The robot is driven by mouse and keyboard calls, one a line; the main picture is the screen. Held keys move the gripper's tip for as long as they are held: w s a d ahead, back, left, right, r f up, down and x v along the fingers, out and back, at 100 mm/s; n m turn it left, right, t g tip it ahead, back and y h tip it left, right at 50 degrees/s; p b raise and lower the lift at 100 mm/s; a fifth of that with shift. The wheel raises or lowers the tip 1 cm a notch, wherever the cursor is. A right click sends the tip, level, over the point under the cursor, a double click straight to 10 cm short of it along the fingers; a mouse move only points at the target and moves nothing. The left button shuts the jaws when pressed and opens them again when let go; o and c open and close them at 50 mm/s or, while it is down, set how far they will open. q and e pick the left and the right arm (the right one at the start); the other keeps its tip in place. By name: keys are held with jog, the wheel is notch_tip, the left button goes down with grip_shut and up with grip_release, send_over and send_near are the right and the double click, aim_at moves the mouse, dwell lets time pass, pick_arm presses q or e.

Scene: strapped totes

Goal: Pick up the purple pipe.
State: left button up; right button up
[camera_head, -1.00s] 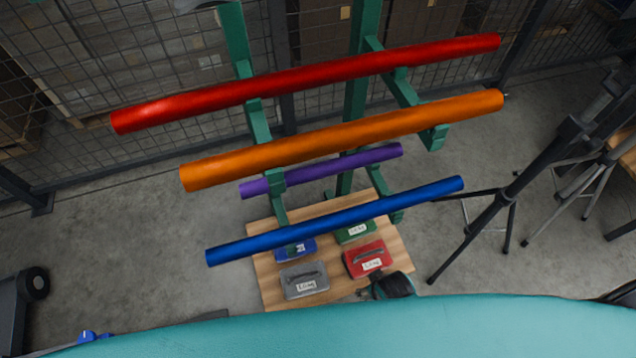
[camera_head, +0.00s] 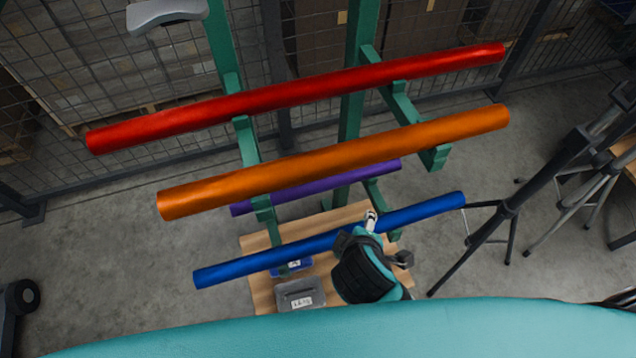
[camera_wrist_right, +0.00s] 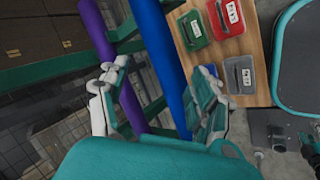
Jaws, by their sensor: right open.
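The purple pipe (camera_head: 320,186) rests on the green rack (camera_head: 352,90), below and behind the orange pipe (camera_head: 335,158), which hides part of it. It also shows in the right wrist view (camera_wrist_right: 95,28), passing by the left finger; the exact depth between them is unclear. My right gripper (camera_head: 371,220) is at the blue pipe (camera_head: 270,262), just in front of the purple pipe in the head view. In the wrist view the right gripper (camera_wrist_right: 160,72) is open, with the blue pipe (camera_wrist_right: 166,62) crossing between its fingers. My left gripper is out of view.
A red pipe (camera_head: 300,92) lies highest on the rack. Labelled cases, including a grey one (camera_head: 300,294), stand on a wooden board (camera_head: 262,292) below. Black tripods (camera_head: 510,205) stand at the right. A wire fence (camera_head: 100,75) runs behind.

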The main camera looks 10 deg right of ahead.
aim_at(339, 183)
jog(key=a+r+n+t, duration=0.1)
jog(key=n, duration=0.1)
jog(key=w+a+r+n+t, duration=0.1)
jog(key=a+n+t, duration=0.1)
jog(key=w+a+r+n+t, duration=0.1)
jog(key=a+r+n, duration=0.1)
jog(key=shift+w+a+h, duration=0.15)
jog(key=shift+h, duration=0.25)
jog(key=x, duration=1.2)
jog(key=shift+w+r+b, duration=0.1)
jog(key=shift+r+b, duration=0.15)
jog(key=shift+b, duration=0.1)
jog(key=x, duration=0.5)
jog(key=shift+a+f, duration=0.1)
jog(key=shift+f, duration=0.2)
jog(key=shift+r, duration=0.1)
grip_shut()
